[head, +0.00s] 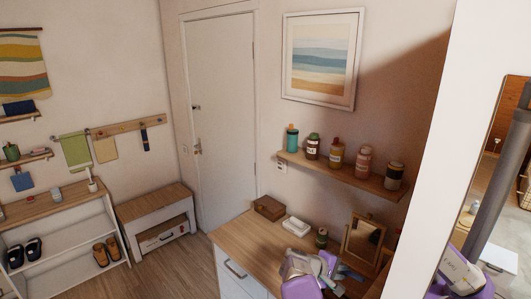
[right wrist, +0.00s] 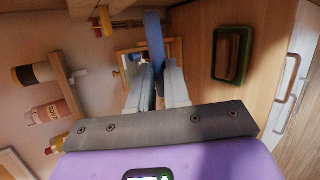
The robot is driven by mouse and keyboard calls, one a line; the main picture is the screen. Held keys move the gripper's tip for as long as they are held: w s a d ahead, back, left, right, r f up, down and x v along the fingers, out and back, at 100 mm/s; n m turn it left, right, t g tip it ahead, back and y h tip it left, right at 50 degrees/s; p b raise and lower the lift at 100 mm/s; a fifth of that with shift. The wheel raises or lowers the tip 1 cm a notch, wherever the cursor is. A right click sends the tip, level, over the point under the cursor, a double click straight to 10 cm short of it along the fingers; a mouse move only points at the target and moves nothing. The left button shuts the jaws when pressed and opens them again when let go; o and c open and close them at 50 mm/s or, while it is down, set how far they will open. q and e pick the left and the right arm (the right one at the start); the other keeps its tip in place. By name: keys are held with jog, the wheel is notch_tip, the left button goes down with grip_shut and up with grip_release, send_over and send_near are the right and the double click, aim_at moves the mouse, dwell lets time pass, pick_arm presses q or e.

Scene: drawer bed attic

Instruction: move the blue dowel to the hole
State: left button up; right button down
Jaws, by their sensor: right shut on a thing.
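My right gripper (head: 332,270) is low in the head view, above the wooden top of the white dresser (head: 245,240). In the right wrist view, its two grey fingers (right wrist: 157,85) are shut on a blue dowel (right wrist: 154,35). The dowel sticks out beyond the fingertips, and its near end is hidden between them. Part of the dowel (head: 351,273) also shows to the right of the gripper in the head view. I cannot make out the hole in either view. My left gripper is not in view.
A framed stand mirror (head: 363,239) is close to the gripper. A brown box (head: 269,207) and a white box (head: 296,226) sit behind on the dresser. A wall shelf (head: 340,175) with several bottles hangs above. The dresser's left part is clear.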

jog(key=s+a+f+n+t+y+b, duration=0.6)
jog(key=s+a+f+n+b, duration=0.3)
jog(key=s+f, duration=0.4)
jog(key=shift+a+n+t+y+b, duration=0.4)
jog(key=shift+n+y+b, duration=0.25)
jog(key=shift+b, duration=0.6)
